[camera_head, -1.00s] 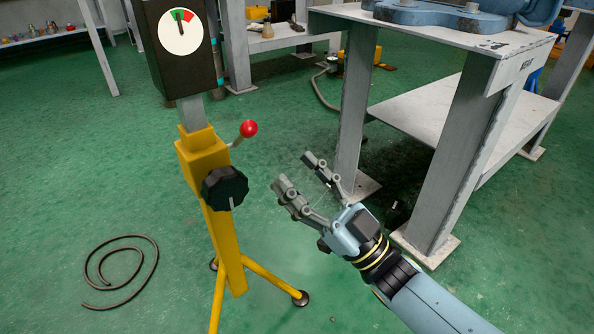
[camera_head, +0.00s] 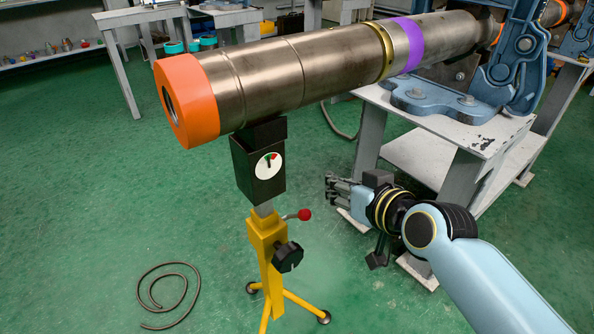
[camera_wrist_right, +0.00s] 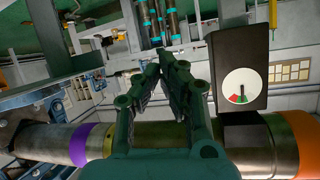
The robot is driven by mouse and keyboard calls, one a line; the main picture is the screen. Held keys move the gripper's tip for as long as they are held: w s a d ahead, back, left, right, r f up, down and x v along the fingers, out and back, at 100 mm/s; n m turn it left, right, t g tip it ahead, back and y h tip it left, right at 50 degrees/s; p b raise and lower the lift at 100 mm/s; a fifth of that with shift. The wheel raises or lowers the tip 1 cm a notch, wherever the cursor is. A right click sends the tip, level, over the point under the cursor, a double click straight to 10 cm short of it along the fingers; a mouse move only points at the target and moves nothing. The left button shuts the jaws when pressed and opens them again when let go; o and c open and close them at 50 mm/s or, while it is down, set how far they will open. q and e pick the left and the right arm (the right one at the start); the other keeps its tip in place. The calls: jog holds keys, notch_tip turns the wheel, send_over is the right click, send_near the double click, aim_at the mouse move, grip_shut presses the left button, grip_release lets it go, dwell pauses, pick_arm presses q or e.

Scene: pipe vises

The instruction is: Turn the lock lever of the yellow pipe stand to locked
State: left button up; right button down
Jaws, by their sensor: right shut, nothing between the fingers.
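The yellow pipe stand (camera_head: 266,250) stands upright on its tripod, left of my right gripper. Its lock lever with a red ball (camera_head: 304,214) sticks out to the right from the collar, almost level. Below the lever is a black knob (camera_head: 289,257). Above it is a black box with a round dial (camera_head: 269,165), which also shows in the right wrist view (camera_wrist_right: 242,86). My right gripper (camera_head: 336,190) is shut and empty, right of the lever and a little higher, apart from it. Its fingers meet in the wrist view (camera_wrist_right: 172,65). My left gripper is out of view.
A thick steel pipe (camera_head: 300,75) with an orange end (camera_head: 187,100) rests over the stand and runs to a blue vise (camera_head: 520,60) on a grey table (camera_head: 450,135). A dark hose (camera_head: 170,290) lies on the green floor.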

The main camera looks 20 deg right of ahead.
jog(key=a, duration=0.1)
jog(key=b, duration=0.3)
send_over(297, 216)
jog(key=w+d, duration=0.3)
notch_tip(297, 216, down, 4)
pick_arm(q)
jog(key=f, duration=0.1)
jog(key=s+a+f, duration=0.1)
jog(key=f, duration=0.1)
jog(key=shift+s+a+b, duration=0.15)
jog(key=shift+b, duration=0.2)
pick_arm(e)
jog(key=f, duration=0.1)
jog(key=s, duration=0.1)
jog(key=s+f, duration=0.1)
jog(key=shift+s+a+f+g+y, duration=0.25)
jog(key=shift+f+g+y, duration=0.05)
jog(key=shift+g+y, duration=0.1)
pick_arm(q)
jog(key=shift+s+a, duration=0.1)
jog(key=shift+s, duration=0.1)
